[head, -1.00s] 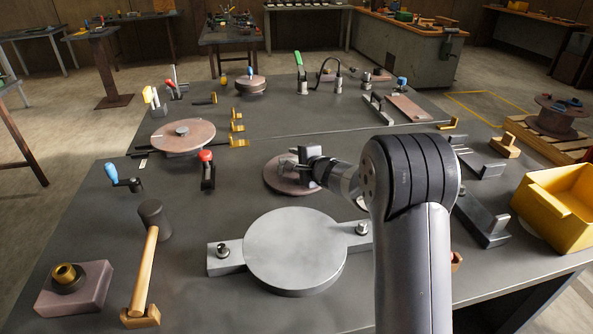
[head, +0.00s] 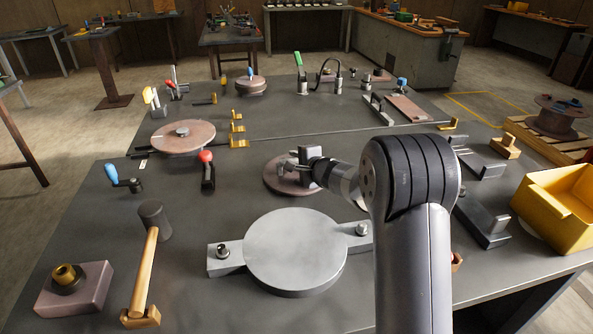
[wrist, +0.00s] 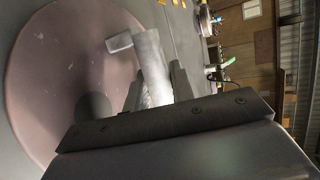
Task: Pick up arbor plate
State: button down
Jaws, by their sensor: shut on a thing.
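The arbor plate, as I take it, is a reddish-brown round disc (head: 279,183) with a grey metal post on it, at the middle of the bench. In the wrist view the disc (wrist: 60,75) fills the left side, and the grey post (wrist: 152,68) with a short side piece stands beside it. My gripper (head: 308,168) is at the post; in the wrist view its fingers (wrist: 157,88) lie on both sides of the post, shut on it. My gripper and wrist hide part of the disc. I cannot tell whether the disc touches the bench.
A large grey round plate on a bar (head: 295,248) lies just in front. Another reddish disc (head: 183,137) lies back left, with a red-knobbed clamp (head: 207,172) near it. A mallet (head: 146,262) is at front left and a yellow bin (head: 556,207) at right.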

dwell(0.6)
jog(key=shift+w+r, duration=0.1)
jog(key=shift+r, duration=0.15)
jog(key=shift+r, duration=0.1)
